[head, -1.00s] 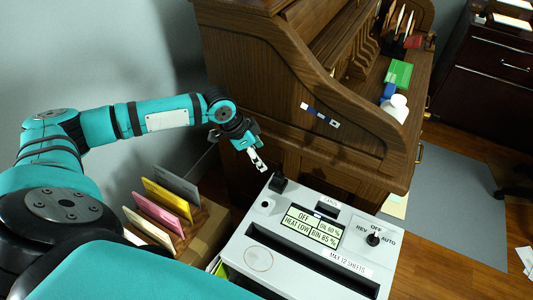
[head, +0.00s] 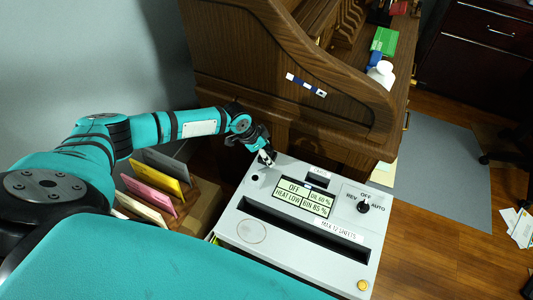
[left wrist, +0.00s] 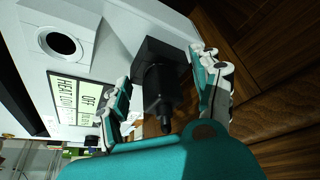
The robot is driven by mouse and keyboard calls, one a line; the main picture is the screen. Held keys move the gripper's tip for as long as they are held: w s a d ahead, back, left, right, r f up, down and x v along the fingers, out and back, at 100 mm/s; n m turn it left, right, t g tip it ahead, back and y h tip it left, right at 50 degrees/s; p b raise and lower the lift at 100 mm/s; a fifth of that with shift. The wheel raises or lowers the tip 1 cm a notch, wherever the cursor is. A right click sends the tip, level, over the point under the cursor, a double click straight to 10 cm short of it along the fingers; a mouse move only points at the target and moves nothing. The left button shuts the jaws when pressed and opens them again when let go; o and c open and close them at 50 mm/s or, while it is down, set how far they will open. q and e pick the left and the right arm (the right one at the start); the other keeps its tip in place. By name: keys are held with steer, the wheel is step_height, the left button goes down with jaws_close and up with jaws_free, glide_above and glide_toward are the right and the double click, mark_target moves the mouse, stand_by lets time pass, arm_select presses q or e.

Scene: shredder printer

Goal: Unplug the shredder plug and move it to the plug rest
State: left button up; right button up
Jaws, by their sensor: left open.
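The black shredder plug (left wrist: 160,82) sits on a black block on the light grey shredder (head: 232,226), near its back left corner. In the head view my gripper hides most of it. My left gripper (head: 267,158) is open and comes down over that corner. In the left wrist view its fingers (left wrist: 161,66) are on either side of the plug, with a visible gap. A round dark hole in a raised pad (left wrist: 61,43) lies beside the plug; it also shows in the head view (head: 255,178). I cannot tell whether it is the plug rest. My right gripper is out of view.
The wooden roll-top desk (head: 280,85) stands close behind the shredder. A rack of coloured folders (head: 155,198) is left of the shredder. The shredder's top carries a display (head: 305,197) and a dial (head: 363,207). Floor to the right is mostly clear.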

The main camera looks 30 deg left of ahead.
arm_select(q)
steer(key=shift+w+d+f, duration=0.15)
steer(key=shift+f, duration=0.25)
jaws_close()
stand_by(0.6)
